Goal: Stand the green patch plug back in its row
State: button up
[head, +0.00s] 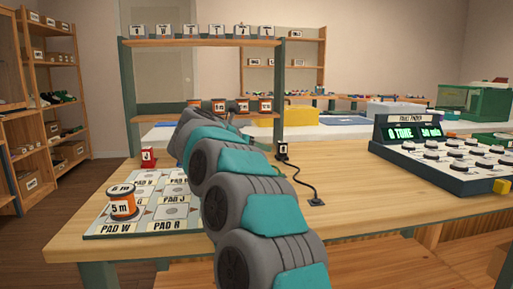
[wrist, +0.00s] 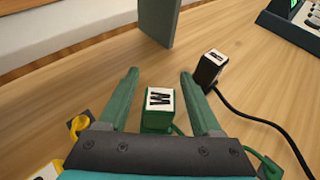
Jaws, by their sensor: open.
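The green patch plug (wrist: 157,118) has a white top with a dark letter on it. In the wrist view it stands on the wooden table between the two fingers of my gripper (wrist: 159,74). My gripper is open, with a finger on each side of the plug; I cannot tell whether either touches it. A green cable (wrist: 268,166) shows at the lower right. In the head view my arm hides the green plug and the gripper. A black plug (wrist: 211,67) with a black cable stands just right of the right finger, and also shows in the head view (head: 282,151).
A yellow plug (wrist: 79,126) is left of my gripper. A green post (wrist: 158,20) rises ahead. A red block (head: 148,158) and a pad board (head: 100,232) with an orange spool (head: 122,204) are left; a console (head: 450,160) is right. The table between is largely clear.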

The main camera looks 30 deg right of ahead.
jog(key=shift+r, duration=0.1)
jog(key=shift+r+p, duration=0.25)
jog(key=shift+p, duration=0.15)
jog(key=b+v, duration=0.1)
jog(key=v, duration=1.1)
jog(key=shift+f, duration=0.15)
